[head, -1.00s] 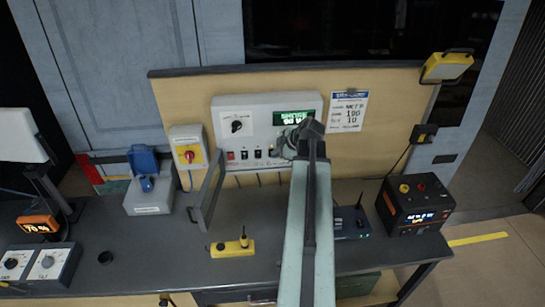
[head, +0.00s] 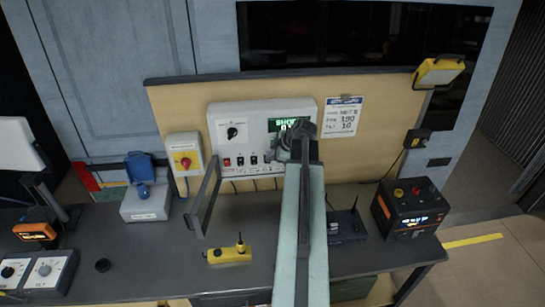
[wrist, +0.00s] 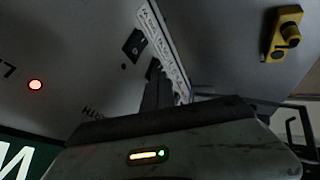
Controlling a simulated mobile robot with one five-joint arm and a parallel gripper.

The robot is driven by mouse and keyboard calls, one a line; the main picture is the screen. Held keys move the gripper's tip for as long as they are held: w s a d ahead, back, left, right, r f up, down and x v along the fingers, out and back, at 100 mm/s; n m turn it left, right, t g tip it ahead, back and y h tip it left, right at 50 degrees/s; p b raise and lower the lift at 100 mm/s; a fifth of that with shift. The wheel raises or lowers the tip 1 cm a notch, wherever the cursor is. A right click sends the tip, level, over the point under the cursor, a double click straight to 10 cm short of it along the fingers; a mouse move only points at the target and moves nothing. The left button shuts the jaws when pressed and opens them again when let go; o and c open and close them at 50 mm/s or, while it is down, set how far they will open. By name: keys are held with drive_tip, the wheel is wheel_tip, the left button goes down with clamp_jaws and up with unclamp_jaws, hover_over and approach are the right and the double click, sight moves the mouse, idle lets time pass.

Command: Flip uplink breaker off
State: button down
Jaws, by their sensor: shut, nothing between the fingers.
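The white breaker panel (head: 222,143) is mounted on the tan backboard, with a rotary knob (head: 233,133), a green-lit display (head: 288,124) and a row of small switches along its lower part. A red switch (head: 227,162) and black switches (head: 240,160) show left of my gripper (head: 278,152). My gripper is shut and empty at the panel's lower right, covering part of the row; contact cannot be told. The wrist view shows my dark fingers (wrist: 157,88) close to the panel, a black rocker switch (wrist: 134,43), a label strip and a glowing red lamp (wrist: 36,85). The uplink label is not readable.
A dark upright handle frame (head: 203,200) stands in front of the panel's left side. A yellow device (head: 229,253), a router (head: 346,226) and a black power unit (head: 411,206) are on the bench. A red-yellow switch box (head: 185,160) hangs left of the panel.

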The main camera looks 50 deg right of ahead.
drive_tip(key=shift+r, duration=0.5)
drive_tip(key=a+p+v, duration=0.1)
drive_tip(key=p+v, duration=0.8)
drive_tip(key=v, duration=0.3)
drive_tip(key=shift+s+a+f+p, duration=0.15)
drive_tip(key=shift+s+f+p, duration=0.1)
drive_tip(key=shift+s+p, duration=0.1)
